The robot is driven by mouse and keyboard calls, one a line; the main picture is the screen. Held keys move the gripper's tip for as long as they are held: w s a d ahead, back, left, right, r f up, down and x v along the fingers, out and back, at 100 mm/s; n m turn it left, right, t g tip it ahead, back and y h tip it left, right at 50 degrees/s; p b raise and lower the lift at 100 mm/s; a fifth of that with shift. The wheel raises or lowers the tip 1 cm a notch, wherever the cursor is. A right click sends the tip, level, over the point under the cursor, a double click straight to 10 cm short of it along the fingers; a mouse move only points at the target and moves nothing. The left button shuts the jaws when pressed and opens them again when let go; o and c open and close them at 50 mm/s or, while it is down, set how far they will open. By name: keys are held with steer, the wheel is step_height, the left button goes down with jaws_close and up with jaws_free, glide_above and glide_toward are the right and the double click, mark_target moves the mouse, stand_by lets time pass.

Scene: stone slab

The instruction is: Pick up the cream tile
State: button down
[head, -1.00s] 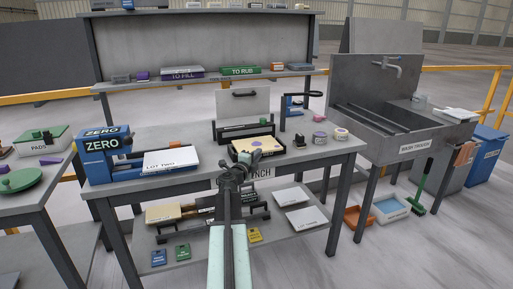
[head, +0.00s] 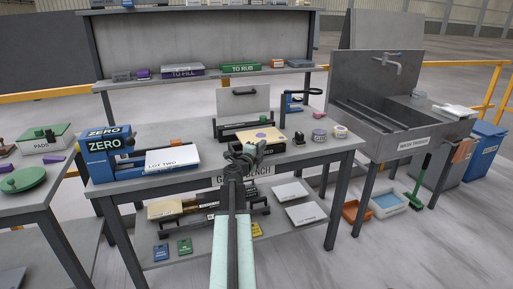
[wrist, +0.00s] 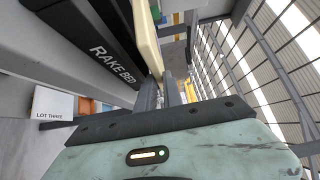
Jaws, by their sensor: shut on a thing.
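The cream tile (head: 259,135), with a purple spot on its face, is at the black rake bed (head: 268,150) on the bench top. My gripper (head: 246,153) is at the tile's near side in the head view and hides part of the rake bed's label. In the wrist view my gripper (wrist: 160,92) is shut on the edge of the cream tile (wrist: 149,38), which extends up out of the picture. The rake bed (wrist: 85,40) lies alongside it at the left. I cannot tell whether the tile still touches the bed.
A white slab marked LOT TWO (head: 172,159) lies left on the bench beside the blue ZERO box (head: 108,150). Small round tins (head: 319,136) stand at the right. A grey upright plate (head: 243,102) stands behind. The wash trough (head: 385,115) is further right.

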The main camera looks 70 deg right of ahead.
steer(key=s+r+p, duration=0.1)
steer(key=s, duration=1.3)
steer(key=shift+r, duration=0.1)
